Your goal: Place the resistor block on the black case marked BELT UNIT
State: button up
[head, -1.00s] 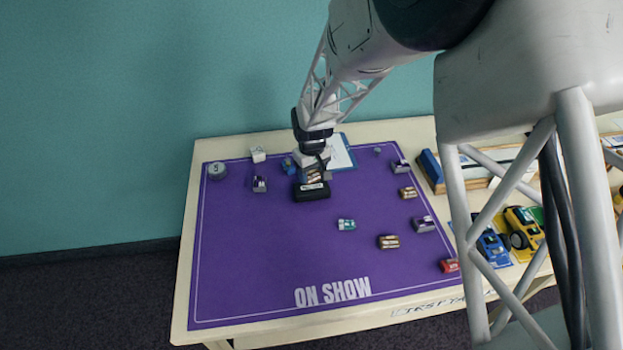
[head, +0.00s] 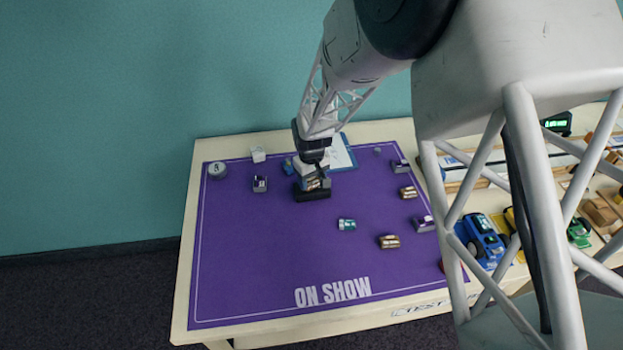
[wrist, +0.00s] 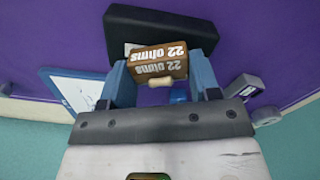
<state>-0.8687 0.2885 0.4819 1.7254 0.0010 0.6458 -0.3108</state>
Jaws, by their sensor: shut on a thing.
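My gripper (head: 314,183) is shut on a brown resistor block (wrist: 158,62) marked "22 ohms", held between its two blue fingers in the wrist view. The block sits slightly tilted in the jaws. It also shows small and brown in the head view (head: 317,185). The black case (head: 312,196) lies on the purple mat right below the gripper. In the wrist view the case (wrist: 130,20) extends behind the block. The block overlaps the case in both views; I cannot tell whether they touch. The case's label is mostly hidden by the block.
Other brown blocks (head: 388,242) and a teal block (head: 347,225) lie on the purple mat (head: 270,260). A clipboard (head: 342,153) lies behind the gripper. The mat's front left is clear.

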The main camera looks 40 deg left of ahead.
aim_at(312, 179)
jog(key=shift+f, duration=0.1)
jog(key=o, duration=0.9)
notch_tip(312, 179, up, 12)
jog(key=shift+r, duration=0.15)
dwell(0.5)
dwell(0.4)
dwell(0.4)
